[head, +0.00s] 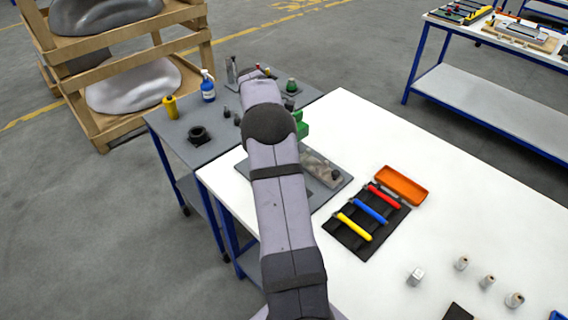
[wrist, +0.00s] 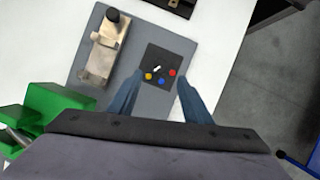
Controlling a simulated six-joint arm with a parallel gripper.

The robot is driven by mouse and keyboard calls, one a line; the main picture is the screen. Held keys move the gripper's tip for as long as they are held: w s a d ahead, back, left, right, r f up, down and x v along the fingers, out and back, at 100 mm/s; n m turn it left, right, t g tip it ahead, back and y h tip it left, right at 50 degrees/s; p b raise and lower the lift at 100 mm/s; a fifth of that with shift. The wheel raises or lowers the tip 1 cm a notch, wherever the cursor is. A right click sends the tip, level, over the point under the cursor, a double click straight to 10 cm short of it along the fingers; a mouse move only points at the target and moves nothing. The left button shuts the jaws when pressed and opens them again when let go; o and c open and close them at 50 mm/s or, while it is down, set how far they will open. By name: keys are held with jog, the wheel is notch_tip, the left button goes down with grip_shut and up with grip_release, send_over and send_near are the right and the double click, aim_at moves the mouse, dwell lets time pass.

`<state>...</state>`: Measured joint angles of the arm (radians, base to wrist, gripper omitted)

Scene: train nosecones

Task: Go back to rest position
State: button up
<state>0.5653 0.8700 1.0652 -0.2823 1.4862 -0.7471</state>
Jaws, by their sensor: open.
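My gripper (wrist: 158,92) shows in the wrist view with its two blue-grey fingers spread apart and nothing between them. It is above a grey mat (wrist: 205,52). A small dark square plate (wrist: 163,55) with red, blue and yellow dots and a short white piece lies on the mat, seen through the gap between the fingers. In the head view my arm reaches away toward the far end of the white table (head: 480,190), and it hides the fingers.
A beige-grey block with a dark knob (wrist: 103,48) lies on the mat, left of the fingers. A green part (wrist: 50,115) is close at lower left. The grey side table holds a blue bottle (head: 208,90) and a yellow bottle (head: 170,106). Coloured-handled tools (head: 370,211) lie at right.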

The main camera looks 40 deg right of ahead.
jog(key=s+a+r+t, duration=0.2)
jog(key=a, duration=1.6)
jog(key=s+a+f+m+t+y, duration=0.1)
jog(key=s+a+f+m+t, duration=0.2)
jog(key=s+a, duration=1.05)
notch_tip(320, 180, down, 37)
jog(key=b, duration=3.6)
jog(key=shift+w+g, duration=0.4)
